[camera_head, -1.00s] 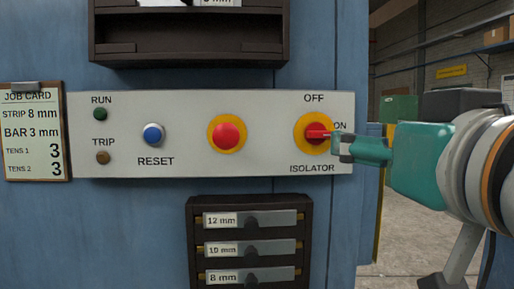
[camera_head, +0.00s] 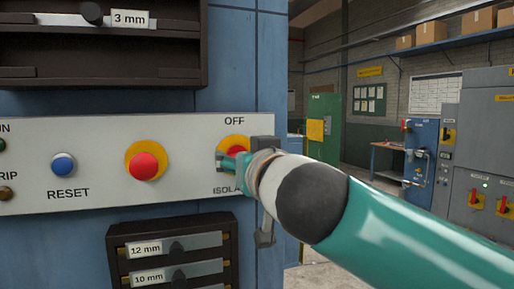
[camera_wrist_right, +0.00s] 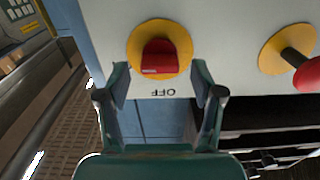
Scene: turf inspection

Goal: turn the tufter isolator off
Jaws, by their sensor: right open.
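The isolator is a red handle on a yellow disc (camera_head: 233,147), partly hidden by my right gripper (camera_head: 228,163) in the head view. In the right wrist view the picture is upside down, and the red handle (camera_wrist_right: 160,58) sits beyond my open right gripper (camera_wrist_right: 160,75). The fingertips are spread to either side, just short of the handle, with nothing between them. The handle's pale mark lies crosswise, towards the side away from the red mushroom button, which is the ON side. The OFF label (camera_wrist_right: 165,92) shows between the fingers. ON is hidden. My left gripper is not in view.
On the same pale panel (camera_head: 100,130) are a red mushroom button (camera_head: 147,166) and a blue reset button (camera_head: 63,164). Dark label racks sit above and below (camera_head: 172,262). Right of the cabinet are open floor, a green cabinet (camera_head: 324,128) and grey cabinets (camera_head: 485,150).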

